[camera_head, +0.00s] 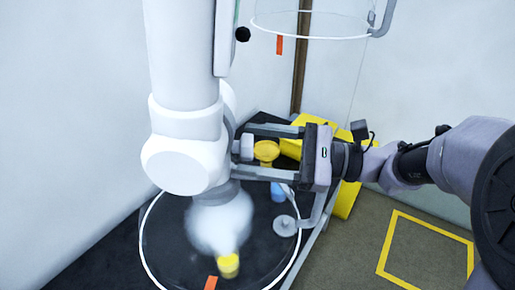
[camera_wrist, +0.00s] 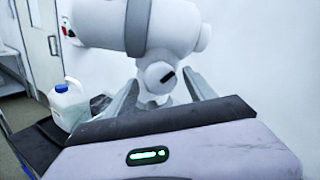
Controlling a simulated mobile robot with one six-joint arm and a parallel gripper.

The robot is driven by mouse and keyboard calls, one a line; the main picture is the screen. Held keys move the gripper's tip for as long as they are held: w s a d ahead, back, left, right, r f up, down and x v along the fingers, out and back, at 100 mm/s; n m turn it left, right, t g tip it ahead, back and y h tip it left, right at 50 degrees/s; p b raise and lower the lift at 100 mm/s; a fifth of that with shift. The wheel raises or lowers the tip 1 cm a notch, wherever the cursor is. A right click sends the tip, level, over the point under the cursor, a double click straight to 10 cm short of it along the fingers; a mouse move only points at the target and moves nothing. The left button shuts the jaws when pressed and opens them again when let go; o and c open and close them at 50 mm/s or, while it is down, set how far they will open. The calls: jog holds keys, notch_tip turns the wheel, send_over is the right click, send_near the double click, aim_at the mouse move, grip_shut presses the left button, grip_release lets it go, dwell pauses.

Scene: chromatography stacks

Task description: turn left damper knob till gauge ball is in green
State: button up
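In the head view a white extraction arm (camera_head: 180,60) comes down to a rounded joint with a small grey knob (camera_head: 243,147) on its right side. My gripper (camera_head: 247,150) reaches in from the right. Its fingers are apart, one on each side of the knob, with gaps visible; contact is not clear. In the wrist view the rounded white joint (camera_wrist: 158,76), with a dark slot-like mark, lies between my spread fingers (camera_wrist: 160,97).
Below the joint, a clear hood with a white rim (camera_head: 148,255) holds white vapour (camera_head: 220,222) and a yellow-capped item (camera_head: 228,265). Another clear hood (camera_head: 310,25) hangs above. A yellow floor outline (camera_head: 427,226) is at right. A blue-capped jug (camera_wrist: 68,105) stands left in the wrist view.

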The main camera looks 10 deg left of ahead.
jog(key=shift+d, duration=0.1)
jog(key=d+p, duration=0.3)
jog(key=d, duration=1.4)
jog(key=shift+w+f, duration=0.35)
jog(key=shift+f, duration=0.05)
jog(key=s+a+f+n+g+h+b, duration=0.1)
jog(key=s+a+f+n+h, duration=0.2)
jog(key=s+h, duration=0.35)
jog(key=s+a+f+n+h+b, duration=0.1)
jog(key=s+f+n+h, duration=0.2)
jog(key=s+f+h, duration=0.35)
jog(key=d+t+h, duration=0.1)
jog(key=t, duration=0.1)
jog(key=d+n+t+h, duration=0.1)
jog(key=d+t, duration=0.1)
jog(key=t, duration=0.1)
jog(key=d+n+t+h, duration=0.1)
jog(key=d+t, duration=0.1)
jog(key=shift+s+r+h, duration=0.15)
jog(key=shift+s+h, duration=0.15)
jog(key=shift+s, duration=0.05)
